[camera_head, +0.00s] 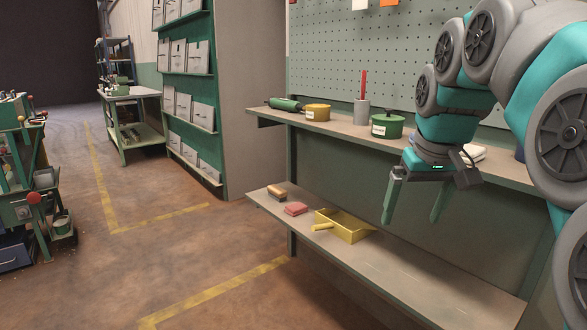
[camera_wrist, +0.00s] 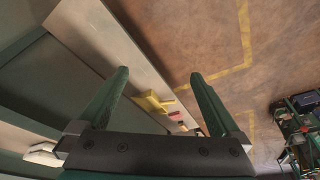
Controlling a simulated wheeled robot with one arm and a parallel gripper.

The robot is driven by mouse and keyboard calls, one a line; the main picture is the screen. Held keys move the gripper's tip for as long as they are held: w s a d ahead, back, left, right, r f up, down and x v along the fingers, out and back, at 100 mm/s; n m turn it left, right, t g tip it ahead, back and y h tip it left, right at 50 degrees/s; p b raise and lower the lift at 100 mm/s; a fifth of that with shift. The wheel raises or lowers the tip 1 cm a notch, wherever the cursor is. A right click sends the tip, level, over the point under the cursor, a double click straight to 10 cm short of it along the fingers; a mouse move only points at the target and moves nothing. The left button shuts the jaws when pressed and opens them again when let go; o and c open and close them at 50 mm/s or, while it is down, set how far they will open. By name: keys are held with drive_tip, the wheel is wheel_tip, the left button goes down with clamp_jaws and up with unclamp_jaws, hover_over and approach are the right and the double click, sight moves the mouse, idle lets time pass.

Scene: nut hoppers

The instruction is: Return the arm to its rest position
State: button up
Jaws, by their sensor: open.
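My gripper (camera_head: 413,204) hangs from my arm at the right of the head view, fingers pointing down. It is in front of the workbench shelf (camera_head: 440,285), below the level of the upper shelf (camera_head: 345,130). In the wrist view the two fingers of my gripper (camera_wrist: 157,78) are spread apart with nothing between them. A yellow dustpan or tray (camera_head: 345,232) lies on the lower shelf, left of my gripper; it also shows in the wrist view (camera_wrist: 152,103).
On the upper shelf stand a yellow pot (camera_head: 317,113), a green pot (camera_head: 386,126), a grey cup (camera_head: 361,114) and a green tool (camera_head: 285,104). A red block (camera_head: 296,209) and a brush (camera_head: 277,193) lie on the lower shelf.

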drive_tip(key=s+a+f+g, duration=0.2)
drive_tip(key=s+a+f, duration=0.1)
drive_tip(key=s+f, duration=0.9)
drive_tip(key=s+a+f+g, duration=0.2)
drive_tip(key=s+f+g, duration=0.1)
drive_tip(key=s+f, duration=1)
drive_tip(key=shift+s+a, duration=0.4)
drive_tip(key=shift+s, duration=0.8)
